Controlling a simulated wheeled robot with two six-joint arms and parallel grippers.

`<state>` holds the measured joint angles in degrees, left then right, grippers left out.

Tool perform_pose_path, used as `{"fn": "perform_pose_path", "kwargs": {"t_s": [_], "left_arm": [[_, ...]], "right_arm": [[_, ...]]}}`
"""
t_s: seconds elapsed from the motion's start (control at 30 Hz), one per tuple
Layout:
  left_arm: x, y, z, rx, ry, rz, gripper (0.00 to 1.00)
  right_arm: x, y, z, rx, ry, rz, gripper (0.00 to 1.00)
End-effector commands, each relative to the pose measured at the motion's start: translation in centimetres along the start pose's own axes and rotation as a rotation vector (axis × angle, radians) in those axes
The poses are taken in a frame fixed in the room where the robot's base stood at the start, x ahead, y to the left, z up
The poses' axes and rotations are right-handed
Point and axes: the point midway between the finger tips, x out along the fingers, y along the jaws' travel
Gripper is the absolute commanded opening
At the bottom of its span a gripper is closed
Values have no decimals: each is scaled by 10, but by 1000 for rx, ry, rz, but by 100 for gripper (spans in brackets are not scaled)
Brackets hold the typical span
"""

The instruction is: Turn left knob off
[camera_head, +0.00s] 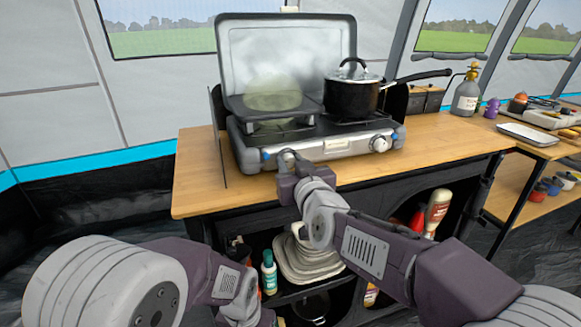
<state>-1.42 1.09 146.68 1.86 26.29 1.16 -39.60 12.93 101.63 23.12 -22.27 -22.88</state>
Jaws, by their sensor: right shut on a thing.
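The camping stove (330,147) stands on the wooden counter with its lid up. Its left knob (287,155) is at the left of the front panel, mostly hidden by my right gripper (288,165). The right gripper is at that knob and shut on it. The right knob (379,144) is in clear view. A faint, pale greenish haze (273,95) hangs over the left burner. My left arm is low at the left, and its gripper's fingers are not visible.
A black lidded pot (352,97) sits on the right burner, its long handle pointing right. A grey bottle (466,98) and a tray (527,134) are farther right. Bowls (300,262) and bottles fill the shelf below.

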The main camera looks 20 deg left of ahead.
Motion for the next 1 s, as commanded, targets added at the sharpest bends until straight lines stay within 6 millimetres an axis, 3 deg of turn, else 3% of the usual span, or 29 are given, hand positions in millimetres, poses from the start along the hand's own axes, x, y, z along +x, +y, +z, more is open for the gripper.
{"fn": "perform_pose_path", "kwargs": {"t_s": [1.0], "left_arm": [[82, -2, 8, 0, 0, 0, 36]], "right_arm": [[0, 4, 4, 882, -44, -60, 0]]}}
